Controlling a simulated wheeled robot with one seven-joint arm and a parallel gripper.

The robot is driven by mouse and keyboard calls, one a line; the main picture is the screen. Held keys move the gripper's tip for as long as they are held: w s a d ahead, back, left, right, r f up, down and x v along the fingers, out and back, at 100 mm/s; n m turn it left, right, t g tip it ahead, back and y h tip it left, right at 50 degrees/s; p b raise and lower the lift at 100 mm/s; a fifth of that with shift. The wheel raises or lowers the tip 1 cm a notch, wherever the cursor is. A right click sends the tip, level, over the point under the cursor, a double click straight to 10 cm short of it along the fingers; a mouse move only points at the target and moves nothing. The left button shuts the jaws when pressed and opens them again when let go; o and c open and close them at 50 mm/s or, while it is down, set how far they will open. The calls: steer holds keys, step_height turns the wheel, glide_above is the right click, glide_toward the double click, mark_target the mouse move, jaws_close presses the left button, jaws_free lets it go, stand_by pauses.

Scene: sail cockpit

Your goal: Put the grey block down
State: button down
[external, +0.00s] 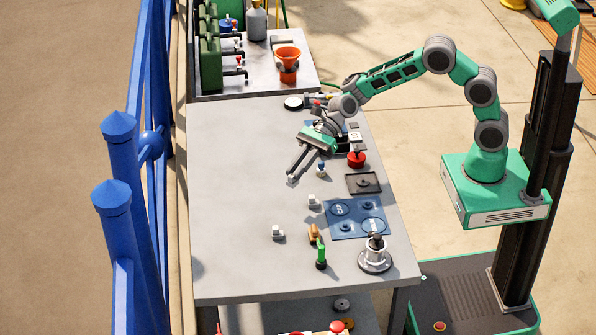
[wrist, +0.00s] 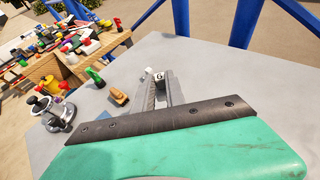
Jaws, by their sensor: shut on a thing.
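My gripper (external: 292,175) reaches over the middle of the grey table (external: 235,180), its fingers slanting down to the left. It is shut on a small grey block (wrist: 158,76) marked with a 6, held at the fingertips. In the external view only a little of the held block (external: 291,180) shows. It is low over the tabletop; I cannot tell whether it touches it. Two other small pale blocks stand on the table, one (external: 313,201) nearer the blue mat and one (external: 278,233) farther forward.
A blue mat (external: 342,224), a dark tray (external: 357,185), a red round part (external: 356,160), a wooden brush (external: 314,232), a green-handled item (external: 321,255) and a metal winch (external: 375,258) line the right side. The table's left half is clear. A blue railing (external: 150,150) runs along the left.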

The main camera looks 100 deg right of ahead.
steer(key=w+f, duration=0.2)
steer(key=f, duration=0.1)
steer(key=w+f, duration=0.2)
steer(key=shift+a+f, duration=0.15)
step_height(320, 180, down, 3)
steer(key=shift+r+p, duration=0.15)
steer(key=shift+p, duration=0.25)
steer(key=shift+f, duration=0.3)
steer(key=c, duration=1.4)
jaws_free()
